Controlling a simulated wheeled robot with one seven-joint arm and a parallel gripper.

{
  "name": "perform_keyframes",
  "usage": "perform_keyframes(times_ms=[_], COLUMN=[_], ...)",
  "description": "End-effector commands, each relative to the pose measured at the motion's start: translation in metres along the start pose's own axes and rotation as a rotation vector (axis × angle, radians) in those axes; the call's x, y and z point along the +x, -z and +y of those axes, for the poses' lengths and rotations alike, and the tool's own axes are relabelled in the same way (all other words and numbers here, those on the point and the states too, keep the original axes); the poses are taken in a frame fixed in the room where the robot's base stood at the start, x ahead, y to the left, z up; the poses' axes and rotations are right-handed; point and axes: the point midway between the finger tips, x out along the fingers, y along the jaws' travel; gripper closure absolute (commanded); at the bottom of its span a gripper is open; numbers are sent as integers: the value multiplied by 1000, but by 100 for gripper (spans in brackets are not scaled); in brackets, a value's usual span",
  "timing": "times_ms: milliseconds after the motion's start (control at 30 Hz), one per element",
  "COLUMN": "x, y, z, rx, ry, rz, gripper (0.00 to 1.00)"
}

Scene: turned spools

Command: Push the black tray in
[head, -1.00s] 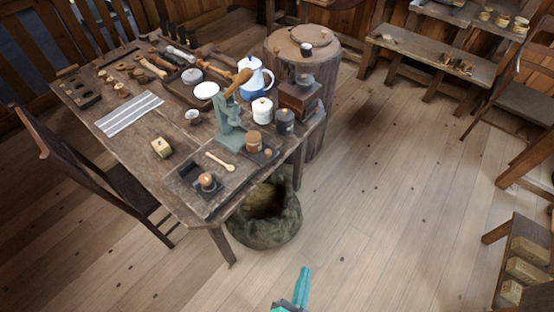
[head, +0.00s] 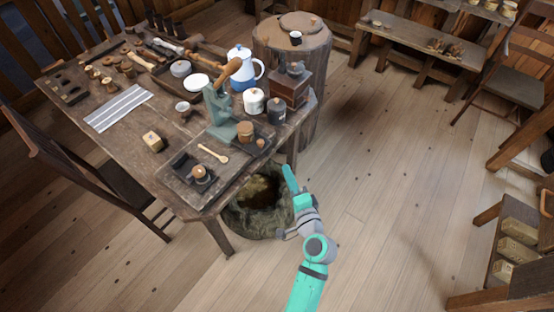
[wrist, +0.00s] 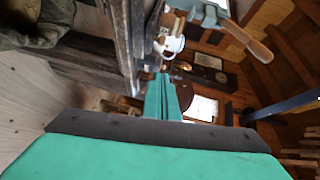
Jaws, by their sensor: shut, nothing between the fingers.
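A small black tray (head: 181,161) lies near the table's front corner, with a dark round piece topped in tan (head: 199,173) at its near end. A second dark, flat tray (head: 261,153) lies by the right edge, beside the green press, with a tan jar (head: 245,131) and a small knob on it. I cannot tell whether it overhangs the edge. My teal gripper (head: 290,180) is shut and empty, off the table's right side, just right of that second tray and apart from it. The wrist view shows its shut fingers (wrist: 162,98) beside the table edge; neither tray is clear there.
The table (head: 125,155) carries a green press (head: 219,112), a wooden spoon (head: 213,153), a white-and-blue pot (head: 244,72), canisters and a grinder (head: 290,88). A dark sack (head: 258,213) stands on the floor below the edge, near my arm.

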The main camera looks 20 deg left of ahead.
Motion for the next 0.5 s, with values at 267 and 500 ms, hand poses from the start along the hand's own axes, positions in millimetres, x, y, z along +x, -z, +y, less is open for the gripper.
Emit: perform_keyframes(times_ms=[267, 500], x=[43, 88], y=[0, 0], z=[0, 0], rx=[-2, -3], ry=[0, 0], rz=[-2, 0], gripper=[100, 100])
